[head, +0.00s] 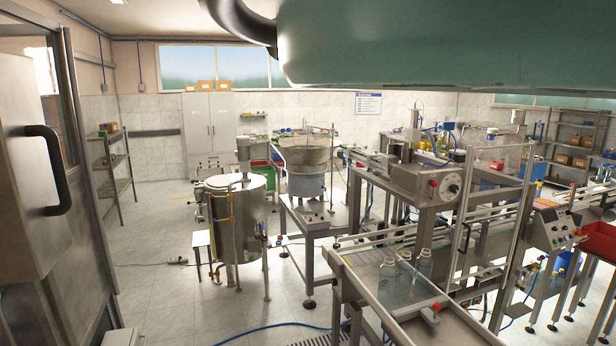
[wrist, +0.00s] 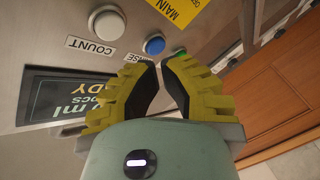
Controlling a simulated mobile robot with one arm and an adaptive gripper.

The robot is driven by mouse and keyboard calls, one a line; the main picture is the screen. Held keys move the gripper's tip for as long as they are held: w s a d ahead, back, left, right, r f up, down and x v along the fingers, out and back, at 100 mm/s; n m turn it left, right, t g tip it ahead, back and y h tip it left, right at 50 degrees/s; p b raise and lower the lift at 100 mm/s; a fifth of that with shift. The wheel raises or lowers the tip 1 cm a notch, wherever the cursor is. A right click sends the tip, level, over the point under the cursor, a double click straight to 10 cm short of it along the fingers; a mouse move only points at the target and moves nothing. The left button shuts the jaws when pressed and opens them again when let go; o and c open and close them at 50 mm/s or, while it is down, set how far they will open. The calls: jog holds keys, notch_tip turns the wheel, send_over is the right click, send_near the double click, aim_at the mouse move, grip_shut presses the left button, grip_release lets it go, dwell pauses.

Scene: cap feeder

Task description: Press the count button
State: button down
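The count button (wrist: 107,22) is a round white button in a metal ring at the upper left of the wrist view. A white COUNT label (wrist: 90,46) sits beside it on the metal panel (wrist: 40,30). My gripper (wrist: 158,63) has yellow ribbed fingers with dark inner pads. Its fingertips come almost together, with a narrow gap and nothing held between them. The tips point at the panel near the blue button (wrist: 154,45), to the right of the count button and apart from it. My gripper does not show in the head view.
A green button (wrist: 179,53) is partly hidden behind the right finger. A dark display (wrist: 50,97) and a yellow MAIN label (wrist: 177,8) are on the panel. The head view shows a conveyor with bottles (head: 389,277), a bowl feeder (head: 305,155), a steel tank (head: 238,215) and open floor (head: 165,300).

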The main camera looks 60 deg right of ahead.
jog(key=w+d, duration=0.2)
jog(key=shift+w+d, duration=0.15)
jog(key=shift+w, duration=0.25)
jog(key=c, duration=1.7)
grip_release()
grip_shut()
jog(key=shift+w+d+b, duration=0.2)
jog(key=shift+w+b, duration=0.15)
jog(key=shift+b, duration=0.2)
